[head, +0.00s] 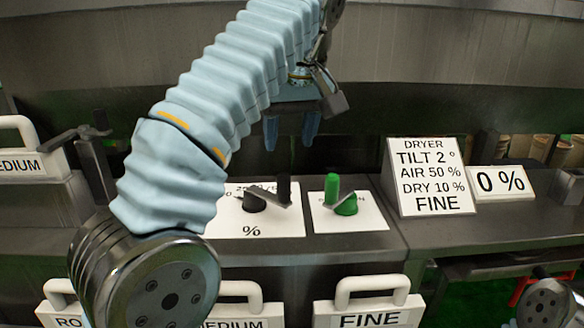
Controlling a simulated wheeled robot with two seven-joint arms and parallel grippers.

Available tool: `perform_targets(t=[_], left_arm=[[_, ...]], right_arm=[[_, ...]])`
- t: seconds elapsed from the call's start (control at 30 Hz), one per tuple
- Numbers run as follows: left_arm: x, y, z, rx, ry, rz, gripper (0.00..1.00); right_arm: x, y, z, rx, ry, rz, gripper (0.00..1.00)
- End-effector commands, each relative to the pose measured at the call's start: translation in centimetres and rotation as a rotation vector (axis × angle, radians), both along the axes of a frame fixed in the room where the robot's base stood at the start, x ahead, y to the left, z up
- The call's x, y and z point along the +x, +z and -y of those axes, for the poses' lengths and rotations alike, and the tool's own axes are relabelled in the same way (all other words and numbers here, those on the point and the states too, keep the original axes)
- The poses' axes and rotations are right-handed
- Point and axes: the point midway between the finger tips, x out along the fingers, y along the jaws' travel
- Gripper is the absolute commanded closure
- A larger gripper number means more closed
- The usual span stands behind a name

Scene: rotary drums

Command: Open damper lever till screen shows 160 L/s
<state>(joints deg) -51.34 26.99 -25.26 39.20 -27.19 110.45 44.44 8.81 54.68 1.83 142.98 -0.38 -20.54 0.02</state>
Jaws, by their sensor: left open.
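My left gripper (291,138) hangs in the upper middle, its two blue fingers apart and nothing visible between them. It appears above and behind the levers, touching neither. A dark lever with a black handle (283,190) sits on a white plate marked "%", partly covered by my left arm. A green-handled lever (332,188) sits on a smaller white plate to its right. I cannot tell which one is the damper lever. A white screen (500,181) at the right reads "0 %". No L/s reading shows. My right gripper is not in view.
A white sign (431,177) reads "DRYER, TILT 2°, AIR 50 %, DRY 10 %, FINE". White handled plates stand along the front, one marked "FINE" (369,320). Another marked "MEDIUM" (22,166) stands at the left. A dark bracket lever (90,150) stands beside it.

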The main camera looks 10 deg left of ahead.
Motion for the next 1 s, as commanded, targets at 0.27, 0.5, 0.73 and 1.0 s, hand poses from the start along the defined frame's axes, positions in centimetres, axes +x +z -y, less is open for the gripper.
perform_targets(t=[0.27,0.5,0.73,1.0], left_arm=[[0.4,-1.2,-0.4,0.000,0.001,0.000,0.46],[1.9,-5.8,-1.3,0.000,0.001,-0.004,0.46],[3.6,-10.4,-2.2,0.000,0.001,-0.001,0.46],[4.5,-12.6,-2.7,0.000,0.001,0.000,0.46]], right_arm=[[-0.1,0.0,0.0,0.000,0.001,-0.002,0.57],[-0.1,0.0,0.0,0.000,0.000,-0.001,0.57],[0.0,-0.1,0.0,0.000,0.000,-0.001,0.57],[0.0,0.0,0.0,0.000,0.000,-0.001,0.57]])
